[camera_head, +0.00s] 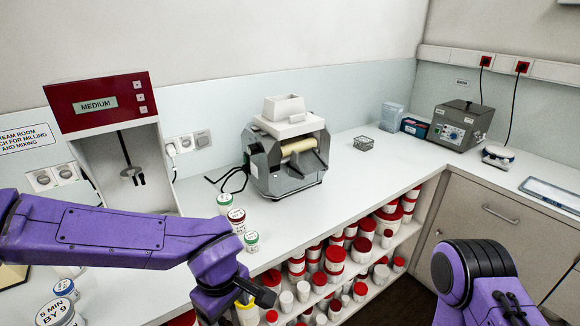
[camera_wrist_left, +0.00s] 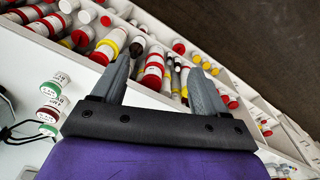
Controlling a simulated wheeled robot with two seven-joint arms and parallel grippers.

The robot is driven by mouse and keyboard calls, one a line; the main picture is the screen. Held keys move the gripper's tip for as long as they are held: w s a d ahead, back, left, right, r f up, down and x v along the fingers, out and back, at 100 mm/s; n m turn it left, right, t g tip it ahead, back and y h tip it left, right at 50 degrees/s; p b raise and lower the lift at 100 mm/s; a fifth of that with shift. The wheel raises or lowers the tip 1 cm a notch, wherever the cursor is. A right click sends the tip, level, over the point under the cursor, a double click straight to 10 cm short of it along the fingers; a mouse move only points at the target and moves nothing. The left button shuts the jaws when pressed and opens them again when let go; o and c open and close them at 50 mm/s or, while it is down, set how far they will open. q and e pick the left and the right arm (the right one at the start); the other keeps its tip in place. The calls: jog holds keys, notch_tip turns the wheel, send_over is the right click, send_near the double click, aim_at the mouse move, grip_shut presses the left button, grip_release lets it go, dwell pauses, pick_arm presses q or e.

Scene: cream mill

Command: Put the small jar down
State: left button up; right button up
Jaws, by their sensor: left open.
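Three small white jars stand in a row on the counter, just beyond my left forearm in the head view: a green-lidded jar (camera_head: 224,199), a red-lidded jar (camera_head: 236,216) and another green-lidded jar (camera_head: 251,240). They also show at the left of the left wrist view, the red-lidded one in the middle (camera_wrist_left: 48,114). I cannot tell which is the task's small jar. My left gripper (camera_wrist_left: 160,70) is open, with nothing visibly held between its fingers. It is at the counter's front edge, facing the shelves. My right arm shows at lower right; its gripper is out of view.
Shelves under the counter hold many red-lidded jars (camera_head: 334,262). A grey roller mill (camera_head: 288,165) and a red-topped mixer (camera_head: 100,103) stand on the counter.

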pick_arm(q)
jog(key=w+a+f+n+t+y+b, duration=0.2)
jog(key=w+a+f+n+t+y, duration=0.15)
jog(key=a+f, duration=0.6)
jog(key=s+a+f+m+t+b, duration=0.1)
jog(key=s+f, duration=0.1)
jog(key=f, duration=0.5)
jog(key=s+a+f+m+t+b, duration=0.1)
jog(key=s+a+f+m+b, duration=0.1)
jog(key=f, duration=0.5)
jog(key=s+a+f+m+g+b, duration=0.1)
jog(key=s+a+f+m+b, duration=0.1)
jog(key=s+f, duration=0.4)
jog(key=s+a+f+m+g+b, duration=0.2)
jog(key=s+f, duration=0.5)
jog(key=s, duration=0.4)
jog(key=shift+a+m, duration=0.45)
jog(key=shift+a, duration=0.55)
pick_arm(e)
notch_tip(320, 180, down, 9)
jog(key=shift+w, duration=0.15)
